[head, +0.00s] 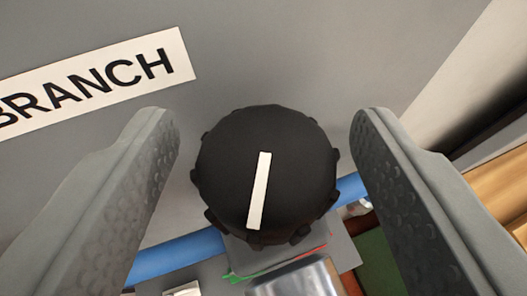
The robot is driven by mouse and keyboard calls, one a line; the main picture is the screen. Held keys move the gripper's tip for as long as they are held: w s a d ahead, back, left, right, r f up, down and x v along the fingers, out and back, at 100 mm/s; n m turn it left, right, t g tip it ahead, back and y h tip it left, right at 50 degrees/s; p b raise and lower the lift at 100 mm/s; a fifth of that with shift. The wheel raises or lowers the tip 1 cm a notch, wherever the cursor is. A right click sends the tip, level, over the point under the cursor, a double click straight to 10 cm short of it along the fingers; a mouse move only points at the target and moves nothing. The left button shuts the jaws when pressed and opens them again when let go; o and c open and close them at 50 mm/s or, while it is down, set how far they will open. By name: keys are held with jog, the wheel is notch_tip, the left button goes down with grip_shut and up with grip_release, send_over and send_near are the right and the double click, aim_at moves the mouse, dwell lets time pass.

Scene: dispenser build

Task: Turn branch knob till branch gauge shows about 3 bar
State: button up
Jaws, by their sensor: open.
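The branch knob (220,165) is black and round with a ribbed rim. A white pointer line runs across its face from the middle toward its lower edge, leaning slightly from upright. A white label reading BRANCH (90,82) is on the grey panel at the upper left, tilted. My gripper (266,125) is open, with one grey finger on each side of the knob. A gap shows between each finger and the knob. The branch gauge's dial is not visible in this view.
A blue pipe (180,257) passes behind and below the knob. A grey block with red and green edges and a shiny metal part (295,279) sit below it. The grey panel (300,50) is bare above the knob. A wooden surface (500,185) shows at the right.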

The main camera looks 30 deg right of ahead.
jog(key=v, duration=1.6)
jog(key=shift+s+a, duration=0.25)
jog(key=shift+s, duration=0.05)
jog(key=s+a+f+n+t+y, duration=0.3)
jog(key=s+a+f+y, duration=0.1)
jog(key=s+f, duration=0.7)
jog(key=s+a+f+n+t+y, duration=0.3)
jog(key=s+a+f, duration=0.4)
jog(key=s+f, duration=0.4)
notch_tip(320, 180, down, 2)
jog(key=shift+f+n+t+y, duration=0.1)
jog(key=shift+n+t+y, duration=0.25)
jog(key=shift+n, duration=0.35)
jog(key=shift+a, duration=0.1)
dwell(1.4)
